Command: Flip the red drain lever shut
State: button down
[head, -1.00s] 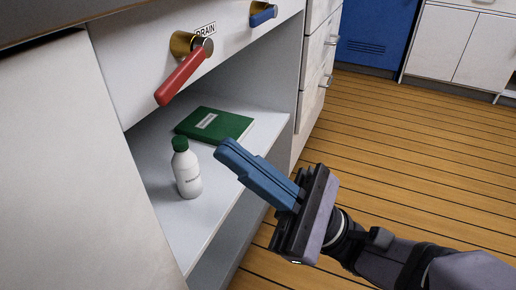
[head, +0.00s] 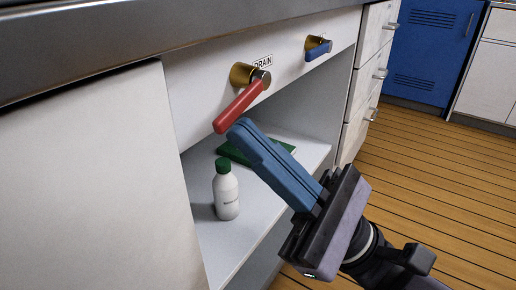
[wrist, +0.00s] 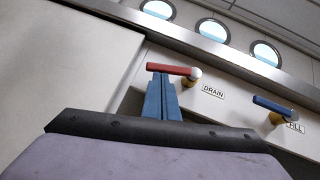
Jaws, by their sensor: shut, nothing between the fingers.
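The red drain lever (head: 241,106) sits on a brass valve on the white panel, beside the DRAIN label (head: 263,61). In the head view its handle slants down and to the left from the hub. My gripper (head: 239,130) is shut and empty, its blue fingertips close to the free end of the handle. In the wrist view the lever (wrist: 170,69) crosses just above the tips of my gripper (wrist: 160,78). I cannot tell whether the fingertips touch it.
A blue lever (head: 318,50) on a second brass valve, labelled FILL (wrist: 296,127), is to the right. Below, an open shelf (head: 250,222) holds a white bottle with a green cap (head: 227,194) and a green book (head: 283,148). Drawers (head: 369,75) stand to the right.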

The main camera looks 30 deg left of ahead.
jog(key=shift+s+r+p, duration=0.75)
jog(key=shift+r+p, duration=0.05)
jog(key=shift+r, duration=0.15)
jog(key=shift+f, duration=0.1)
jog(key=shift+g, duration=0.3)
jog(key=b+v, duration=0.1)
jog(key=v, duration=0.6)
jog(key=shift+d+f, duration=0.15)
jog(key=shift+f, duration=0.05)
jog(key=shift+w, duration=0.1)
